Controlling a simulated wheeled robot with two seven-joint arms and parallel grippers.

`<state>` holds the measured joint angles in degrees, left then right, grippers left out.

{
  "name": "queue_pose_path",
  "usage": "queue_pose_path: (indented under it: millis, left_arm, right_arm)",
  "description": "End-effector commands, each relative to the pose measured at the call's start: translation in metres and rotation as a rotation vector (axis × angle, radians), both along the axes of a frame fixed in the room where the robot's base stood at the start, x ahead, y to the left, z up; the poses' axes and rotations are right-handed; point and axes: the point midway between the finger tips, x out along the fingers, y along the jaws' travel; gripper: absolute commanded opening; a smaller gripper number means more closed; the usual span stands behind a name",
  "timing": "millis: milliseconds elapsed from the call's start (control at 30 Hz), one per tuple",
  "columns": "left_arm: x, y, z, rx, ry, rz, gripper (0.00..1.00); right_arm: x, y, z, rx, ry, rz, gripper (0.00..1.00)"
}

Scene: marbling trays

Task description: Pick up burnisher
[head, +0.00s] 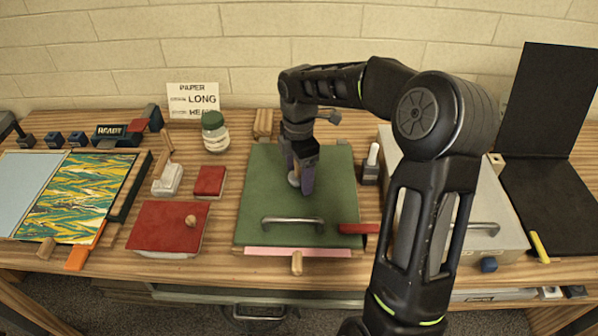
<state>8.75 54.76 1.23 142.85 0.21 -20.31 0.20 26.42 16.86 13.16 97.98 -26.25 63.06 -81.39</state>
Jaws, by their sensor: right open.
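My right gripper (303,188) points down over the green board (265,205), with its jaws open. A small pale rounded object (293,181) shows beside the fingers on the board; it may be the burnisher, but the fingers hide much of it. I cannot tell whether the fingers touch it or stand around it. The board has a metal bar handle (292,220) near its front edge. My left gripper is not in view.
Left of the board are a red block with a knob (168,228), a smaller red block (209,181) and a lidded jar (214,132). A white-tipped bottle (371,162) stands just right of the board. A red-handled tool (358,229) lies at its front right.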

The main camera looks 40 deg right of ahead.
Motion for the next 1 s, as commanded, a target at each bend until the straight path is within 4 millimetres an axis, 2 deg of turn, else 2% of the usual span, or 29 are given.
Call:
queue_pose_path:
  millis: [367, 1000]
  left_arm:
    - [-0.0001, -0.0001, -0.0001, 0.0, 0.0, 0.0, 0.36]
    - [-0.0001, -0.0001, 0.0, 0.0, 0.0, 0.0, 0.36]
  right_arm:
    - [0.0001, -0.0001, 0.0004, 0.0, 0.0, 0.0, 0.73]
    - [0.0, -0.0001, 0.0004, 0.0, 0.0, 0.0, 0.21]
